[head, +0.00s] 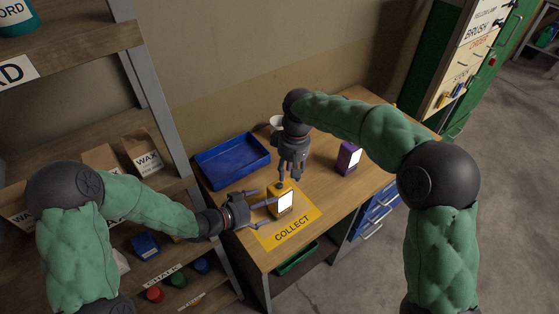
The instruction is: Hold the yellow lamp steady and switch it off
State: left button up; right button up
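The yellow lamp (274,207) stands upright on the table, at the back of the yellow COLLECT mat (301,229). Its front panel is bright white. My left gripper (264,205) reaches in from the left, level with the lamp, its fingers at the lamp's left side. I cannot tell whether they press on it. My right gripper (283,183) points straight down just above the lamp's top. Its fingertips look closed together and empty; whether they touch the lamp is unclear.
A purple lamp (348,158) with a white panel stands to the right. A blue tray (232,161) lies at the table's back left, and a pale round object (276,121) sits behind my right gripper. Shelves (150,190) stand on the left. The table's right part is mostly clear.

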aim_at(282, 200)
pick_arm(q)
jog(key=shift+x, duration=3.8)
pick_arm(e)
jog(key=shift+w+a+r+n+h, duration=0.2)
jog(key=shift+a+r+n, duration=0.3)
jog(key=shift+a+r, duration=0.35)
jog(key=shift+w+a+r+n+h, duration=0.1)
jog(key=shift+a+r+n+h, duration=0.1)
jog(key=shift+a+r+n, duration=0.55)
jog(key=shift+d+r+m, duration=0.15)
jog(key=shift+r+m, duration=0.05)
jog(key=shift+m, duration=0.05)
pick_arm(q)
jog(key=c, duration=1.4)
pick_arm(e)
jog(key=shift+s, duration=0.1)
pick_arm(q)
jog(key=shift+f, duration=0.1)
pick_arm(e)
grip_shut()
pick_arm(q)
jog(key=shift+s, duration=0.1)
